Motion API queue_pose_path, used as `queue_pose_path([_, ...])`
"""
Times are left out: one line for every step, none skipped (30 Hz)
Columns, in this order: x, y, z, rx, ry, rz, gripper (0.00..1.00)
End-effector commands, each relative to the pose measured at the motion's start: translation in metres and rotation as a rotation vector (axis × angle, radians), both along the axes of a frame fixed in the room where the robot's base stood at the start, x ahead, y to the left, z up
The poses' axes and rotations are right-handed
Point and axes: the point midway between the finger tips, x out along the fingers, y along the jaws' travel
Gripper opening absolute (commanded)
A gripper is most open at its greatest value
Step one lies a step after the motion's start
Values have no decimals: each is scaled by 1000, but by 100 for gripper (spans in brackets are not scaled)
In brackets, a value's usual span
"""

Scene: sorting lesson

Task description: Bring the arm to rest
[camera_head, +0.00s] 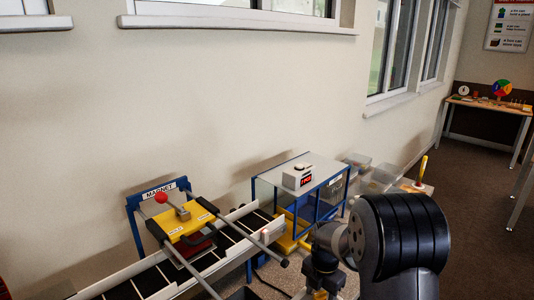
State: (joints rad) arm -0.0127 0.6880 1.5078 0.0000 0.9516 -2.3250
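My black and grey arm (400,237) fills the lower right of the head view, folded close to the camera. Its far end, with what looks like my gripper (321,283), points down left of the big black joint. The fingers are too small and dark to tell whether they are open or shut, or whether they hold anything. A small yellow patch shows there; I cannot tell what it belongs to.
A sloping black-and-white conveyor (150,277) runs along the wall. A blue-framed magnet station (160,190) with a yellow plate (188,222) and red knob (161,197) spans it. A blue-framed stand carries a grey display box (298,178). Clear bins (384,176) stand behind. Open floor (470,220) lies right.

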Motion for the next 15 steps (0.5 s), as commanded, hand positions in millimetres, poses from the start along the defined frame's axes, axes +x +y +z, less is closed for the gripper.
queue_pose_path([2,0,3,0,-6,-40,55])
queue_pose_path([2,0,3,0,-6,-65,55])
queue_pose_path([2,0,3,0,-6,-98,55])
queue_pose_path([1,0,3,0,-6,-123,55])
queue_pose_path([2,0,3,0,-6,-148,55])
queue_pose_path([2,0,3,-1,-6,-180,55])
queue_pose_path([2,0,3,0,-7,-205,55])
queue_pose_path([2,0,3,0,-7,-229,55])
queue_pose_path([2,0,3,0,-7,-261,55])
queue_pose_path([2,0,3,-1,-7,-285,55])
queue_pose_path([2,0,3,-1,-7,-310,55])
queue_pose_path([2,0,3,-1,-7,-343,55])
queue_pose_path([2,0,3,-1,-7,-368,55])
queue_pose_path([2,0,3,-1,-7,-392,55])
queue_pose_path([1,0,3,-2,-6,-424,55])
